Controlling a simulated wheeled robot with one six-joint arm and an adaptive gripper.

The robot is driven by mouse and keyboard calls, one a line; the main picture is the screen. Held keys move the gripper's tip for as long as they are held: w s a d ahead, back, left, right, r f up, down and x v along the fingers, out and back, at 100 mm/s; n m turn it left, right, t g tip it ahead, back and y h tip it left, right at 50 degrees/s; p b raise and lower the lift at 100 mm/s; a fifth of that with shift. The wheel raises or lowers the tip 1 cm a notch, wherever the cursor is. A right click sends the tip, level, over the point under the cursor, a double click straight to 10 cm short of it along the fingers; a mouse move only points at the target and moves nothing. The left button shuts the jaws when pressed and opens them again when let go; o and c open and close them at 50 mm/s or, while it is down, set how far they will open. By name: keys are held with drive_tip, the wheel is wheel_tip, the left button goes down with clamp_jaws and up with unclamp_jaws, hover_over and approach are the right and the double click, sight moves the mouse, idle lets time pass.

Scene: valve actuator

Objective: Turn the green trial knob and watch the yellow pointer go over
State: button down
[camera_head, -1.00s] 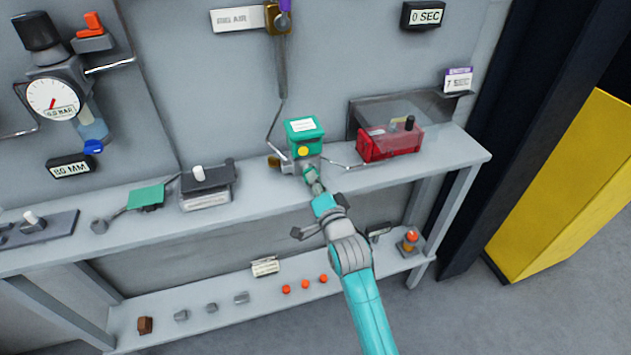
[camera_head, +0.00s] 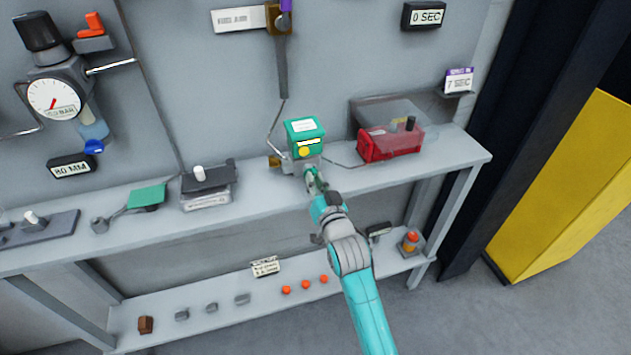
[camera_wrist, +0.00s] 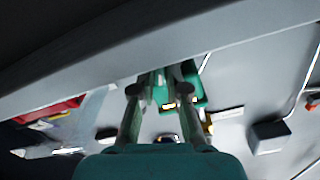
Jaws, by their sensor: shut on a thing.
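A green box (camera_head: 304,138) with a white label stands on the upper shelf; it also shows in the wrist view (camera_wrist: 192,98). A yellow pointer bar (camera_head: 309,142) lies nearly level across its front, above a round yellow spot (camera_head: 303,152). My gripper (camera_head: 312,178) is at the foot of the box front, in the wrist view with both fingers (camera_wrist: 160,80) reaching towards it. The gripper is shut on the green trial knob, which is mostly hidden between the fingers.
A red block (camera_head: 392,144) under a clear cover stands to the right on the upper shelf (camera_head: 455,155). A grey device with a white knob (camera_head: 198,174) is to the left. Thin pipes run beside the green box. The lower shelf holds several small parts.

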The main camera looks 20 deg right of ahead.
drive_tip(key=shift+a+n, duration=0.1)
drive_tip(key=shift+n, duration=1.6)
drive_tip(key=c, duration=1.5)
unclamp_jaws()
drive_tip(key=shift+o, duration=0.2)
drive_tip(key=shift+s, duration=0.1)
drive_tip(key=s, duration=1.2)
